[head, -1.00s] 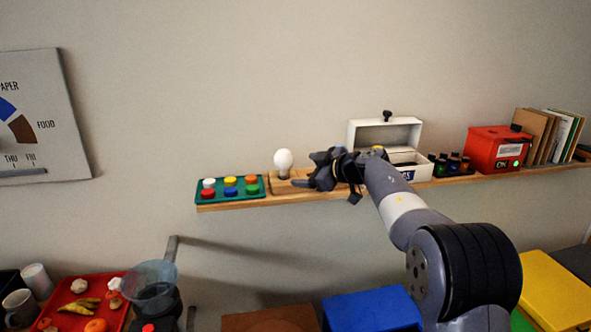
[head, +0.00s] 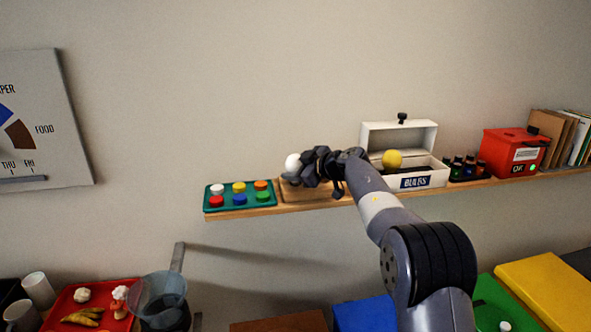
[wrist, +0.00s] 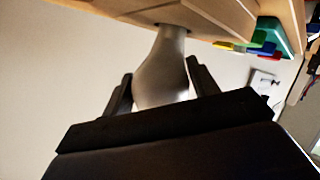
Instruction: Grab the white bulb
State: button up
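The white bulb (head: 292,163) stands at the left end of the wooden board on the shelf. In the wrist view the bulb (wrist: 163,75) has its neck against the wooden board, and its lower part in the picture is hidden by my gripper's body. My gripper (head: 303,170) is at the bulb from the right in the head view. In the wrist view its two dark fingers (wrist: 160,82) lie one on each side of the bulb, very close to it. I cannot tell whether both fingers touch it.
A teal tray (head: 207,205) of coloured caps stands left of the board. The wall above is clear.

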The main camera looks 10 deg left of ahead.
jog(key=c, duration=0.3)
jog(key=shift+r, duration=0.15)
jog(key=shift+c, duration=0.2)
